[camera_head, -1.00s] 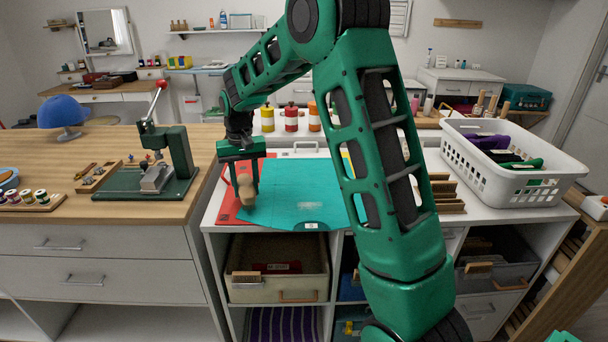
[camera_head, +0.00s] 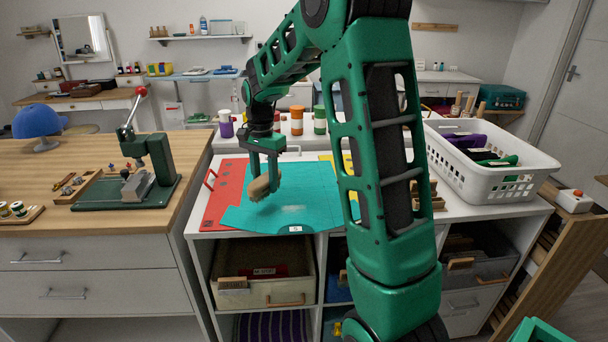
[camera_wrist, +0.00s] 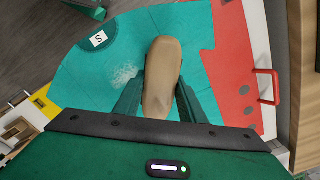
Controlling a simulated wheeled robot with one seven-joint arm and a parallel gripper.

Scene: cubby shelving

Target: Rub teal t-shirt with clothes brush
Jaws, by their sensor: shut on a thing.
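The teal t-shirt (camera_head: 312,200) lies flat on the white worktop, over a red board and a yellow one. Its size tag with an S (camera_wrist: 99,38) shows in the wrist view. A pale, speckled patch (camera_wrist: 124,75) is on the cloth, beside the brush. My gripper (camera_head: 266,180) is shut on the clothes brush (camera_head: 261,189), whose tan wooden back (camera_wrist: 161,75) faces the wrist camera. The brush is over the left part of the shirt, tilted in the head view. Its bristles are mostly hidden, and I cannot tell whether they touch the cloth.
The red board (camera_head: 224,190) with a handle sticks out left of the shirt. A white basket (camera_head: 485,175) with dark items stands at the right. A green press (camera_head: 150,165) stands on the wooden counter at left. Several coloured bottles (camera_head: 297,120) stand behind.

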